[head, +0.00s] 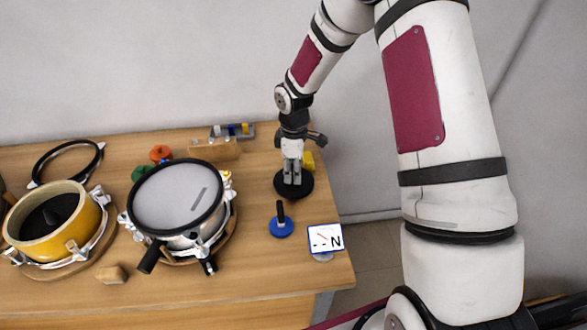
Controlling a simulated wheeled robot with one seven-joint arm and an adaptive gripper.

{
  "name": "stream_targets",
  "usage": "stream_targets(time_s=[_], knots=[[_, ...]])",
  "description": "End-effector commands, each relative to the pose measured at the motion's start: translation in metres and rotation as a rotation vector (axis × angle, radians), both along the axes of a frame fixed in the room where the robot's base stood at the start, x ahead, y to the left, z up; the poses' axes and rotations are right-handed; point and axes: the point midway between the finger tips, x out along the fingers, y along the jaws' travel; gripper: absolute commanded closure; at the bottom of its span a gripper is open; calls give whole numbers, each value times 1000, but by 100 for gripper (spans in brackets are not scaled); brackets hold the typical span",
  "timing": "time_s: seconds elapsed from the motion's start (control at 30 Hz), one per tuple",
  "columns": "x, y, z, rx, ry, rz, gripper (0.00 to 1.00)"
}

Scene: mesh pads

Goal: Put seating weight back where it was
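Two disc-shaped pieces could be the seating weight; I cannot tell which from this view. A wide black disc (306,187) is flat on the right part of the table, directly below my gripper (292,180). A smaller blue disc (281,229) with an upright black handle stands in front of it, apart from the gripper. My gripper points straight down, with its grey fingers low over the middle of the black disc. The fingers hide that middle, so any handle there and the gap between the fingers cannot be made out.
A drum with a grey head (170,203) and two black handles stands left of the discs. A yellow drum (75,231) and a black hoop (48,160) are farther left. A yellow block (308,161) is behind the gripper; a small sign (325,238) stands at the right front edge.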

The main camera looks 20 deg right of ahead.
Motion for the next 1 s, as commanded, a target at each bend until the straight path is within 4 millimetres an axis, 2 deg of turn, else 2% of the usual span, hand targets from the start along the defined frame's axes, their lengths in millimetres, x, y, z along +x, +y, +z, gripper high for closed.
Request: stream_targets(time_s=[0.03, 0.1, 0.47, 0.67, 1.0], knots=[[0, 0, 1, 0, 0, 0, 60], [0, 0, 1, 0, 0, 0, 49], [0, 0, 5, 0, -1, 0, 49], [2, 0, 32, 0, -5, 1, 49], [1, 0, 102, 0, -4, -1, 49]])
